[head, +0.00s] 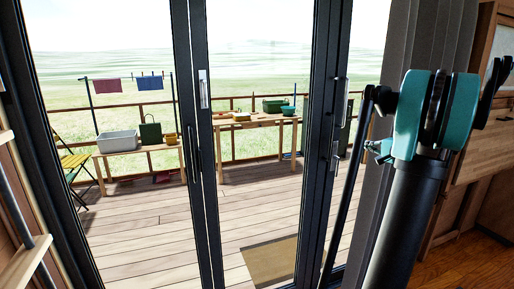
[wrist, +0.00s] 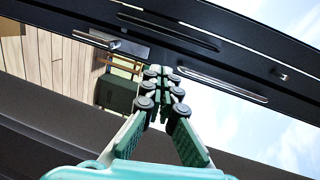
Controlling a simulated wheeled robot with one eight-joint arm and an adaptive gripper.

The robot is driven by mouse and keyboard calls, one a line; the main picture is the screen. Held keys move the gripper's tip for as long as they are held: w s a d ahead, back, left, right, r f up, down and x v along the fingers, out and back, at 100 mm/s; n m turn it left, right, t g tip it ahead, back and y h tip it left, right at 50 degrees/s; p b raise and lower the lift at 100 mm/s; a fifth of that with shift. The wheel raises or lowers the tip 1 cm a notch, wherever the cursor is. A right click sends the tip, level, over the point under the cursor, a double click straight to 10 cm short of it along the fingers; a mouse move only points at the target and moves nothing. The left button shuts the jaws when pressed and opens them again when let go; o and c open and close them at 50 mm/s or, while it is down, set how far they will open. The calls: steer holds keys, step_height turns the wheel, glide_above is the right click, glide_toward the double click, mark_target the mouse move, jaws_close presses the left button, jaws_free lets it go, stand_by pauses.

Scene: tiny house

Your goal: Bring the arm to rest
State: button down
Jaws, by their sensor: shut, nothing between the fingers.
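My gripper (wrist: 163,72) shows in the wrist view, with its teal and black fingers closed together and nothing between them. It points at the dark frame of the glass door (wrist: 210,50), which fills the upper part of that view; I cannot tell how far apart they are. In the head view my arm rises at the right, in front of the dark door post. The gripper's fingertips cannot be made out there.
The glass door (head: 202,110) stands ahead, with a deck beyond. On the deck are a wooden table (head: 262,121), a low bench (head: 140,149) with a grey tub (head: 118,142), a yellow chair (head: 75,160) and a doormat (head: 270,262). A wooden cabinet (head: 485,150) is close at the right.

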steer(key=s+a+f+n+g, duration=0.2)
steer(key=s+a+f, duration=0.3)
steer(key=a, duration=0.2)
steer(key=s+a+f+n+g+h, duration=0.1)
steer(key=s+a+f+n+g, duration=0.15)
steer(key=s+a+f, duration=0.4)
steer(key=s+a+f+n+g, duration=0.2)
steer(key=s+a+f+g, duration=0.1)
steer(key=a, duration=0.5)
steer(key=s+a+f+n+g+h, duration=0.1)
steer(key=s+f+n+h, duration=0.1)
steer(key=s+f, duration=0.4)
steer(key=s+a+f+n+g+h, duration=0.1)
steer(key=s+f, duration=0.6)
steer(key=s, duration=0.8)
steer(key=n+g+h, duration=0.1)
steer(key=n+h, duration=0.1)
steer(key=shift+s+a+f+h, duration=0.3)
steer(key=shift+a+h, duration=0.1)
steer(key=shift+n, duration=0.25)
